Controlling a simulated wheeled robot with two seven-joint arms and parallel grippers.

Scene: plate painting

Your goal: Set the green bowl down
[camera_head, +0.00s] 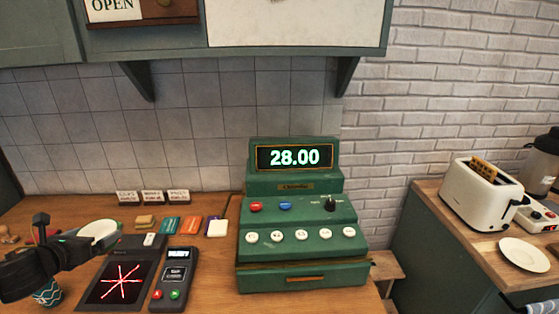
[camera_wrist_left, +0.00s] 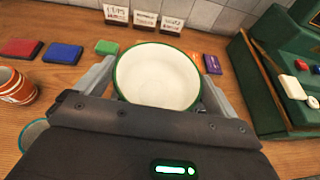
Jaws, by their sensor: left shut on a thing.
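The green bowl (camera_wrist_left: 157,76) has a cream inside and a green rim. In the left wrist view it sits upright between the two fingers of my left gripper (camera_wrist_left: 155,90), which is shut on it. In the head view the bowl (camera_head: 99,230) shows as a pale shape at the tip of my left gripper (camera_head: 80,240), over the left part of the wooden counter (camera_head: 205,265). Its underside is hidden, so I cannot tell whether it touches the counter. My right gripper is not in view.
A green cash register (camera_head: 300,220) reads 28.00. A scanner pad (camera_head: 118,284) and a card terminal (camera_head: 174,275) lie near the bowl. Several coloured blocks and small signs (camera_head: 152,197) stand behind. A patterned cup (camera_head: 47,293) is below my left arm. Bare wood shows right of the terminal.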

